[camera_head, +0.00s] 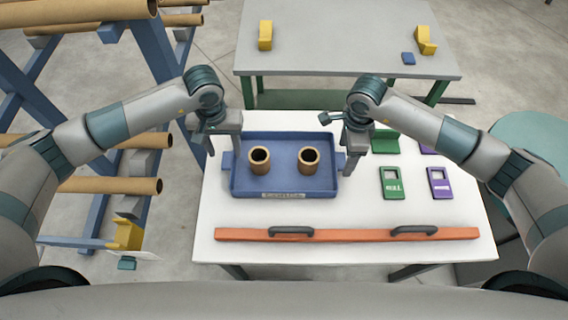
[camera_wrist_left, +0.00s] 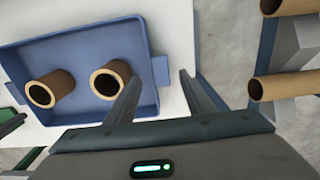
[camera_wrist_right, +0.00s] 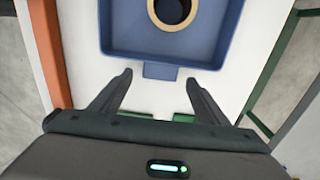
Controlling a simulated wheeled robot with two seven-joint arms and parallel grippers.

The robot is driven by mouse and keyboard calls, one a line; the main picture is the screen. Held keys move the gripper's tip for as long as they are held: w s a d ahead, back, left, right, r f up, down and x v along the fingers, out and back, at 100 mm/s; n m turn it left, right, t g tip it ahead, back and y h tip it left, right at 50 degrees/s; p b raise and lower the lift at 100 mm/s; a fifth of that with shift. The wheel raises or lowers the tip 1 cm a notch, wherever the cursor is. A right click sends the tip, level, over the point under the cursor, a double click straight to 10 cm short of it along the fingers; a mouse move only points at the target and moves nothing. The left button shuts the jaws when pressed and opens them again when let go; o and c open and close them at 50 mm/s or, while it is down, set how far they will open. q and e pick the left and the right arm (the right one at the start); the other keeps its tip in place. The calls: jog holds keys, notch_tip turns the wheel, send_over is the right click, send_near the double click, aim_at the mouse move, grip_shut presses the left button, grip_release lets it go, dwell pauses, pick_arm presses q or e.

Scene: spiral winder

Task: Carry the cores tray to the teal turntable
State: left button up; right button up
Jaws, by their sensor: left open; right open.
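The blue cores tray (camera_head: 285,183) sits on the white table and holds two upright brown cores (camera_head: 259,162) (camera_head: 308,162). A small tab sticks out from each end of it. My left gripper (camera_head: 224,150) is open at the tray's left end; in the left wrist view the tab (camera_wrist_left: 157,69) lies just ahead of its fingertips. My right gripper (camera_head: 350,157) is open at the right end; in the right wrist view the other tab (camera_wrist_right: 160,71) lies just ahead of its fingertips. Neither gripper holds anything. The teal turntable (camera_head: 533,143) is at the far right, partly hidden by my right arm.
An orange bar (camera_head: 345,234) with two dark handles lies along the table's front. Green (camera_head: 393,183) and purple (camera_head: 439,183) tags lie right of the tray. A grey table (camera_head: 340,50) with yellow blocks stands behind. A blue rack with brown tubes (camera_head: 115,185) is at left.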

aim_at(227, 159)
pick_arm(q)
jog(key=shift+f, duration=1.95)
pick_arm(e)
jog(key=shift+f, duration=2)
pick_arm(q)
jog(key=c, duration=1.2)
pick_arm(e)
jog(key=c, duration=1.2)
pick_arm(q)
grip_shut()
pick_arm(e)
jog(key=shift+c, duration=1)
